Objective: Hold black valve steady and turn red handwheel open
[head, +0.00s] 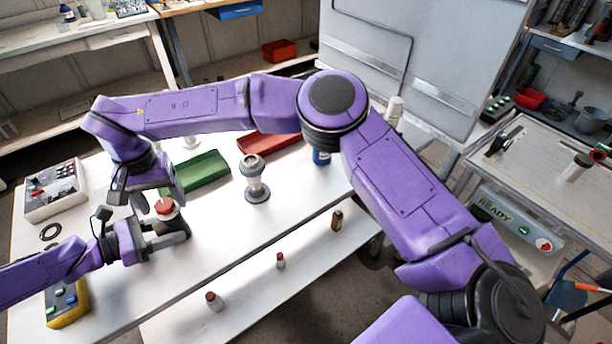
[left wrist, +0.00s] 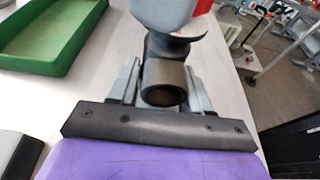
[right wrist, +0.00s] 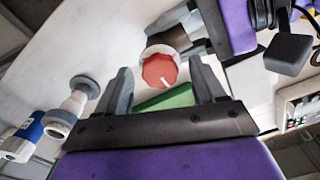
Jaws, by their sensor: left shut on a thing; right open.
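The black valve (head: 172,236) stands on the white table at the left. Its red handwheel (head: 165,207) faces up on a pale collar. My left gripper (head: 143,238) is shut on the valve; the left wrist view shows the fingers on both sides of its round black pipe end (left wrist: 164,82). My right gripper (right wrist: 158,88) is open above the handwheel, pointing down. In the right wrist view the red handwheel (right wrist: 160,70), with a white mark, lies between and beyond the fingertips, apparently untouched. The right hand hides part of the valve top in the head view.
A green tray (head: 203,172) and a red tray (head: 262,145) lie behind. A grey flanged fitting (head: 256,182) stands right of the valve. A control box (head: 52,192) and a yellow device (head: 67,305) are at the left. Small bottles stand on the lower shelf.

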